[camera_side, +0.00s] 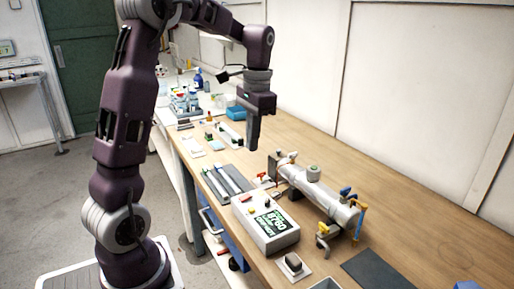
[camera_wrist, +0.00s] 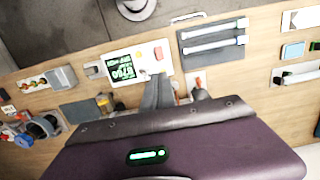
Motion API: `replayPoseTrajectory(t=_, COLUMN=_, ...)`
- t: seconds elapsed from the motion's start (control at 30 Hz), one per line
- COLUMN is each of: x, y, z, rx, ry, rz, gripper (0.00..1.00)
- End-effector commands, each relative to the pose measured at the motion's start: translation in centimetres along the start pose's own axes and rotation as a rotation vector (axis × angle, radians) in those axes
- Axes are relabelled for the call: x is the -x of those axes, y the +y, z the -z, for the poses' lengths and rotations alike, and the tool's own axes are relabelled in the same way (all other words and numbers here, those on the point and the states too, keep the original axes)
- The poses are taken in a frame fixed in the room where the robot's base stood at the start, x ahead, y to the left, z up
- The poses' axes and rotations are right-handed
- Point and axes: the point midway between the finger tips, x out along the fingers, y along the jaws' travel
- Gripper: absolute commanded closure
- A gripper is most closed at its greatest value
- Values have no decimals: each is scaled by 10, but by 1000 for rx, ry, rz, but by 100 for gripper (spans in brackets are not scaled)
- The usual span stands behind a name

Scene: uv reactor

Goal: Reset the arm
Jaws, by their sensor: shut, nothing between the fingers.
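My gripper (camera_side: 253,132) hangs pointing down above the wooden bench (camera_side: 330,150) in the side view. Its fingers are together with nothing between them, and they are clear of the bench top. In the wrist view my gripper (camera_wrist: 172,92) is in the lower middle, and its housing hides much of the reactor. The grey cylindrical UV reactor (camera_side: 325,196) lies on the bench to the right of and below the gripper in the side view. The control box (camera_side: 268,225) with a green-text display stands in front of it; the box also shows in the wrist view (camera_wrist: 138,62).
A dark mat with two light tubes (camera_side: 225,180) lies left of the control box. A dark flat pad (camera_side: 375,270) is at the front right. Bottles (camera_side: 185,102) and a blue box (camera_side: 236,113) stand at the back. The bench's right side by the wall is clear.

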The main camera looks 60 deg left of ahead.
Motion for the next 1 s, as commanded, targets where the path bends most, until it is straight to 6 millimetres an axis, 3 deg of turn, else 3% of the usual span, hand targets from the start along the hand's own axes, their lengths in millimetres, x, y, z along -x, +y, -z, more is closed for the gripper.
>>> replayPoseTrajectory(t=0.13, x=6, y=8, z=-4, rx=-2, ry=18, rz=7, gripper=100)
replayPoseTrajectory(t=0.23, x=28, y=46, z=-25, rx=-7, ry=105, rz=34, gripper=100)
replayPoseTrajectory(t=0.37, x=47, y=112, z=-84, rx=-9, ry=287, rz=55, gripper=100)
replayPoseTrajectory(t=0.5, x=37, y=157, z=-143, rx=-6, ry=461, rz=32, gripper=100)
replayPoseTrajectory(t=0.6, x=24, y=171, z=-168, rx=-4, ry=539, rz=7, gripper=100)
replayPoseTrajectory(t=0.7, x=16, y=176, z=-180, rx=-1, ry=574, rz=-7, gripper=100)
replayPoseTrajectory(t=1.0, x=15, y=177, z=-181, rx=1, ry=578, rz=-10, gripper=100)
